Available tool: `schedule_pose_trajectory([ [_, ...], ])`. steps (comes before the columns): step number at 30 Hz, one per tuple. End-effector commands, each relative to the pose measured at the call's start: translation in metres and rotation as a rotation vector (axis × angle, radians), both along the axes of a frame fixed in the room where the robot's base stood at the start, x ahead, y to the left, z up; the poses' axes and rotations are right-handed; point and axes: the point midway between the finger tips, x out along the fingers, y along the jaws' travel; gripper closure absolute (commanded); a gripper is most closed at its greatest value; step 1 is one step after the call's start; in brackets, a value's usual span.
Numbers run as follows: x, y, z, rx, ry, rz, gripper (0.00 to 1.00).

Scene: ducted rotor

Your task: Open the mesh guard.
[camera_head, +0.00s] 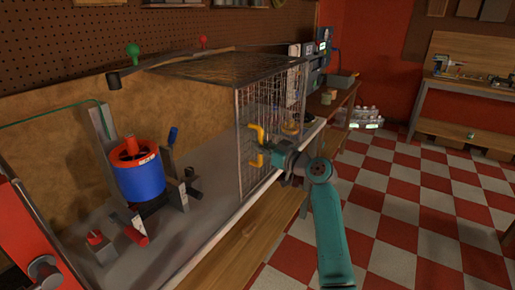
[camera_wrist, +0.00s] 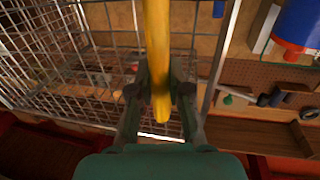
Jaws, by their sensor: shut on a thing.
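The mesh guard (camera_head: 250,105) is a box-shaped wire cage at the right part of the bench. A yellow handle (camera_head: 259,133) is on its near side. My gripper (camera_head: 270,158) is at this handle, at the cage's near face. In the wrist view, the yellow handle (camera_wrist: 157,40) runs between the two fingers of my gripper (camera_wrist: 161,88), which are closed on it. The mesh (camera_wrist: 110,55) shows behind and to the left. The blue and red ducted rotor (camera_head: 138,175) stands to the left of the cage, uncovered. Part of the handle is hidden by my gripper.
A bar with a green knob (camera_head: 133,52) and a red knob (camera_head: 203,42) is above the bench at the back. A red frame (camera_head: 35,235) stands at the front left. The checkered floor (camera_head: 420,205) at right is clear.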

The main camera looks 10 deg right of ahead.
Motion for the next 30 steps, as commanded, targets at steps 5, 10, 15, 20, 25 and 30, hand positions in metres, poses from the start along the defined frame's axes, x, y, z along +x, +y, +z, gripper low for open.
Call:
schedule_pose_trajectory([
  [5,0.0019,-0.0015,-0.0007,-0.001,0.001,0.0,1.0],
  [10,0.0019,-0.0016,-0.0008,-0.001,0.001,0.0,1.0],
  [15,0.0019,-0.0016,-0.0008,-0.001,0.001,0.0,0.63],
  [20,0.0018,-0.0015,-0.0005,-0.001,0.001,0.0,0.57],
  [25,0.0014,-0.0019,-0.0003,0.0,0.0,0.0,0.57],
  [30,-0.0079,-0.0105,-0.0002,0.001,-0.001,-0.002,0.57],
])
